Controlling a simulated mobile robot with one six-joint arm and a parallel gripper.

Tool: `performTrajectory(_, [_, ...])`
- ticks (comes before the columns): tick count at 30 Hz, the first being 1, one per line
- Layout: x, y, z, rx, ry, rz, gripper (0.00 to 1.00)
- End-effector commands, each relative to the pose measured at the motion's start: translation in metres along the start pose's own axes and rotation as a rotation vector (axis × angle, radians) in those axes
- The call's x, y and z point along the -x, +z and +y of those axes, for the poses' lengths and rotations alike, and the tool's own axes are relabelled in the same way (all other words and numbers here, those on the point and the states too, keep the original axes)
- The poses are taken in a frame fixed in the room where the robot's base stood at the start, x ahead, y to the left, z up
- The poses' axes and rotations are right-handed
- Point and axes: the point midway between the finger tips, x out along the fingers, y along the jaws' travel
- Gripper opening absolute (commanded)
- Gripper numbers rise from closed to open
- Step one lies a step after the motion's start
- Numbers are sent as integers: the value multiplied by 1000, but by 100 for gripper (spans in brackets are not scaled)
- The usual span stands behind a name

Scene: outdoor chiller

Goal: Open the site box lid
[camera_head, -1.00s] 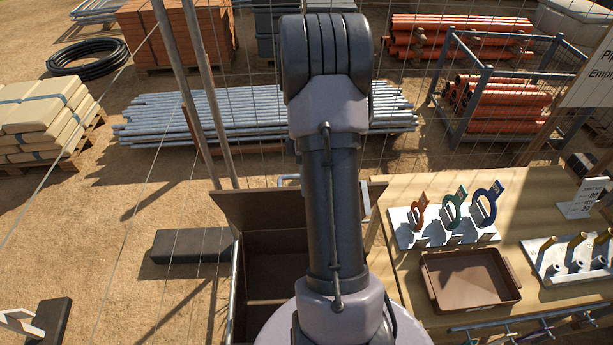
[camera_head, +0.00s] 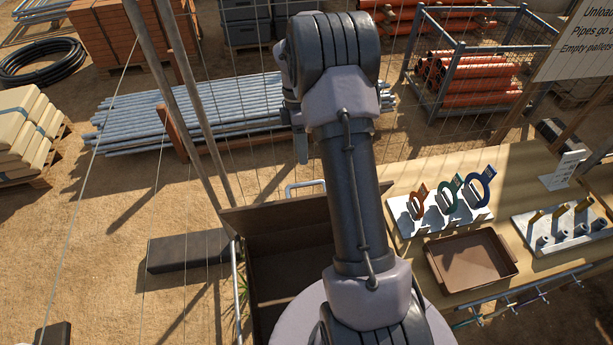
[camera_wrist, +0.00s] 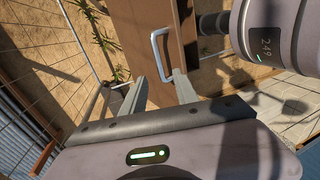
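The site box (camera_head: 285,270) stands at the lower middle of the head view, and I can see down into its brown interior. Its lid (camera_head: 275,212) is raised along the far side, with a pale metal handle (camera_head: 304,186) at its upper edge. My arm hides the right part of lid and box. In the wrist view the brown lid (camera_wrist: 150,20) carries the U-shaped handle (camera_wrist: 156,48). My gripper (camera_wrist: 160,82) is open, its two fingers apart; the handle's near end shows between and just beyond the tips. Whether they touch it, I cannot tell.
A wooden table (camera_head: 410,175) stands right of the box, holding a brown tray (camera_head: 470,258) and a white rack of colored rings (camera_head: 440,210). A dark block (camera_head: 190,250) lies on the ground at left. Wire fencing and steel pipes (camera_head: 190,120) are beyond.

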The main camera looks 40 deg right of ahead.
Motion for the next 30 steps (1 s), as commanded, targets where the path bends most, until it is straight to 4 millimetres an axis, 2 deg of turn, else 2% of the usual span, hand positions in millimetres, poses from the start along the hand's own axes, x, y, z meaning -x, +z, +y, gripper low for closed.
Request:
performTrajectory(3, [-36,0,-1,0,-5,0,36])
performTrajectory(6, [-60,0,-1,0,-3,0,36])
performTrajectory(10, [-82,0,-1,-1,-2,1,36])
performTrajectory(15, [-94,0,0,-1,1,0,36])
performTrajectory(22, [-94,0,0,-1,1,0,36])
performTrajectory(27, [-94,0,0,-1,1,0,3])
performTrajectory(30, [-94,0,0,-1,1,0,0])
